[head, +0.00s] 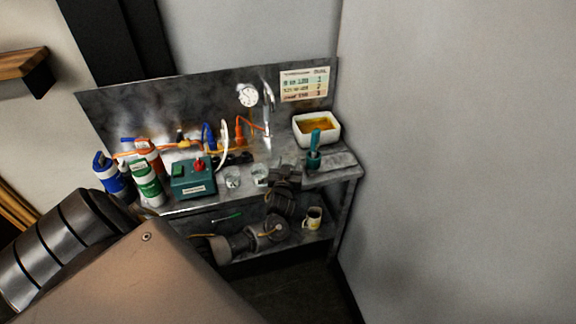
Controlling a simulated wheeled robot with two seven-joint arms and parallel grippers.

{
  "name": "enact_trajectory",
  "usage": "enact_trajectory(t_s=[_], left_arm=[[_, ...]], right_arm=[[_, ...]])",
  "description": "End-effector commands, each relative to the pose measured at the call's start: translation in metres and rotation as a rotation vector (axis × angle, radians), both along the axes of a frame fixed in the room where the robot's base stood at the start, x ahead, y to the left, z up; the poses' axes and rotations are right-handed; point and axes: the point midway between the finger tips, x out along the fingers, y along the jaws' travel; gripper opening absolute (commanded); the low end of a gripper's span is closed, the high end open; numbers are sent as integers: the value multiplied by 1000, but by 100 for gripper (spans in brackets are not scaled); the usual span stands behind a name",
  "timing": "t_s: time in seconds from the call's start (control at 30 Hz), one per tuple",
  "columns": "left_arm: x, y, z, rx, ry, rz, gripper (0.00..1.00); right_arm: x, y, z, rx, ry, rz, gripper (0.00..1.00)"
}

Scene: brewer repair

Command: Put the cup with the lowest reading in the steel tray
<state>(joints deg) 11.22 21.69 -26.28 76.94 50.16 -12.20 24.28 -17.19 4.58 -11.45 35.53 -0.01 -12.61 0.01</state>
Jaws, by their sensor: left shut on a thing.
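Two small clear cups stand on the grey metal bench, one behind the teal box's right side (232,177) and a second cup (260,174) to its right. My left gripper (277,180) reaches up over the bench's front edge and is shut at the second cup, partly covering it. Any readings are too small to make out. A flat grey area (335,167) lies at the bench's right end; I cannot tell whether it is the steel tray. My right gripper is not in view.
A teal box (193,179) with a red knob and several bottles (148,182) stand left. A white basin of amber liquid (316,128) and a teal-handled tool in a holder (314,157) are right. A mug (312,218) stands on the lower shelf. A chart (304,85) hangs behind.

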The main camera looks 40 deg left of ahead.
Motion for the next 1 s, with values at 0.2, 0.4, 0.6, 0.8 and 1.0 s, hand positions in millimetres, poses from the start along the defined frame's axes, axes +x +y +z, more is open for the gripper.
enact_trajectory(t_s=[0.2, 0.4, 0.6, 0.8, 1.0], left_arm=[[0, 0, 3, -1, -1, 1, 22], [0, 0, 14, -1, -2, 0, 22], [-2, -2, 33, -1, -3, -1, 22], [-16, -12, 54, -2, -4, 0, 22], [-31, -24, 77, -3, -4, 0, 22]], right_arm=[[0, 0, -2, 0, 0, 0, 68], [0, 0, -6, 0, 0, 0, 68], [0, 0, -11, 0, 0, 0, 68], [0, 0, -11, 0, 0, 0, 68], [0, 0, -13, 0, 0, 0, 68]])
